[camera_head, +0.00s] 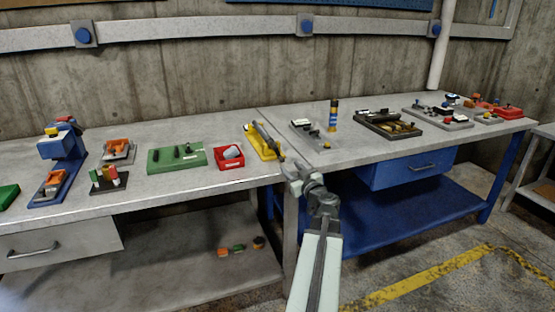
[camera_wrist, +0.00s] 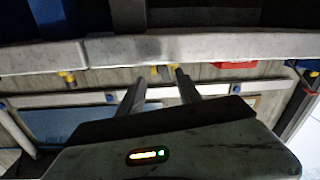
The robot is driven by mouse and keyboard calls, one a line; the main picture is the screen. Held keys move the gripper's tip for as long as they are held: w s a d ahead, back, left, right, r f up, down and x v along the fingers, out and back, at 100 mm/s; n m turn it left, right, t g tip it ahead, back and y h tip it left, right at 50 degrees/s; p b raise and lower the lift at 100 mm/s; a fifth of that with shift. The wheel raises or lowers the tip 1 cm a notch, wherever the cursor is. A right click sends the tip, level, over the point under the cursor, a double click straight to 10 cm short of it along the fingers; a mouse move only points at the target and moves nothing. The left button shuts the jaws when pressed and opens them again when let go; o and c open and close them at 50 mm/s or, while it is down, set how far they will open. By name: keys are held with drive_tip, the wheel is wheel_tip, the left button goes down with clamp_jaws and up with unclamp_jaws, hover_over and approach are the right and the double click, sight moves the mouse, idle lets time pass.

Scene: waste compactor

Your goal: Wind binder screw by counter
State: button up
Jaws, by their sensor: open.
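My gripper (camera_head: 294,170) is at the front edge of the benches near their joint, just in front of a yellow-based device (camera_head: 264,142) with a dark, slanted bar. I cannot tell whether it touches that device. In the wrist view my gripper (camera_wrist: 160,82) shows two separated grey fingers with nothing visible between them. Small yellow parts show beyond the fingertips there. No binder screw or counter can be made out for certain; the parts on the benches are too small to tell.
A red bin (camera_head: 230,163) and a green block board (camera_head: 176,158) stand left of the yellow device. A blue press (camera_head: 62,150) is farther left. On the right bench are a grey plate with a canister (camera_head: 333,115) and a dark tray (camera_head: 388,133). Bare bench top shows between them.

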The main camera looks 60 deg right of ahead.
sight(282, 161)
drive_tip(key=shift+w, duration=0.3)
drive_tip(key=x, duration=0.7)
drive_tip(key=shift+w+d, duration=0.2)
drive_tip(key=shift+w, duration=0.15)
clamp_jaws()
drive_tip(key=shift+a, duration=0.1)
